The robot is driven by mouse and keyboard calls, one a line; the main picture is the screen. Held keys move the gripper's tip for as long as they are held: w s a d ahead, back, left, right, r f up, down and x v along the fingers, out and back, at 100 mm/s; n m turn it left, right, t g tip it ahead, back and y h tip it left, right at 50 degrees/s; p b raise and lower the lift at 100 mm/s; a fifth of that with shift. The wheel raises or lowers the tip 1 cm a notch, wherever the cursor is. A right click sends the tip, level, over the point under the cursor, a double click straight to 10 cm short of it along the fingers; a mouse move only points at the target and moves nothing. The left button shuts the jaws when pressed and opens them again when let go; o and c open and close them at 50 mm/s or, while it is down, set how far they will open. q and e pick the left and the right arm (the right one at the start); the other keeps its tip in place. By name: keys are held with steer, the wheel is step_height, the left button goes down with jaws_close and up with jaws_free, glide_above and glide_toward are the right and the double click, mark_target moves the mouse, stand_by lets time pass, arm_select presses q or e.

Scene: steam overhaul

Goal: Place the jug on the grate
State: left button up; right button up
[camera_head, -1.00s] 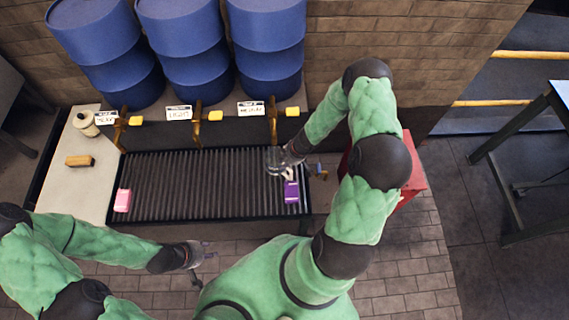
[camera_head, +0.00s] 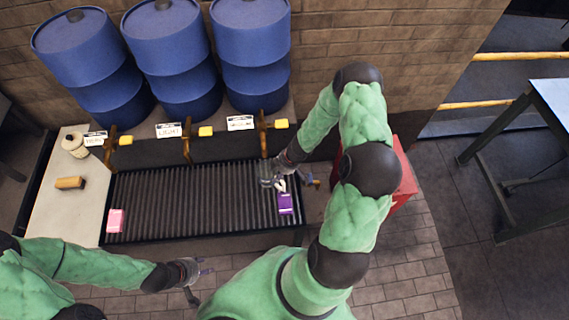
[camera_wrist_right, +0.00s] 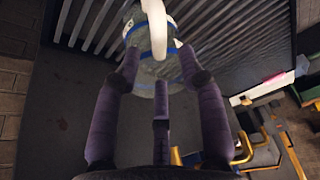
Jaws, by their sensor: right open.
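The clear jug (camera_head: 266,173) is at the right end of the dark slatted grate (camera_head: 190,195). In the right wrist view the jug (camera_wrist_right: 148,42) has blue bands and a white handle and appears to stand on the slats. My right gripper (camera_wrist_right: 158,62) is open, with its purple fingers around the near side of the jug; contact is unclear. In the head view my right gripper (camera_head: 280,168) partly covers the jug. My left gripper (camera_head: 203,278) is open and empty, in front of the grate.
A purple box (camera_head: 285,203) lies on the grate near the jug, and a pink block (camera_head: 115,220) at its left end. Several taps with yellow handles (camera_head: 205,131) stand behind, under blue barrels (camera_head: 183,60). The grate's middle is clear. A red cabinet (camera_head: 404,183) stands at right.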

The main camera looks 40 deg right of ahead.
steer(key=p+v, duration=0.4)
steer(key=v, duration=0.5)
steer(key=shift+r+p, duration=0.3)
steer(key=shift+r, duration=0.05)
steer(key=shift+s, duration=0.15)
steer(key=s+a+f+m+y, duration=0.1)
steer(key=a+m, duration=0.2)
steer(key=a, duration=0.5)
steer(key=s+a+m+y, duration=0.1)
steer(key=a+m+y, duration=0.1)
steer(key=a, duration=0.7)
steer(key=s+a+f+m+g+h, duration=0.1)
steer(key=s+a+f+m+g, duration=0.1)
steer(key=s+a+m, duration=0.3)
steer(key=s+a, duration=0.2)
steer(key=s, duration=0.1)
steer(key=shift+s+a+m+g+h, duration=0.25)
steer(key=shift+a+m+g+h, duration=0.05)
steer(key=shift+h, duration=0.1)
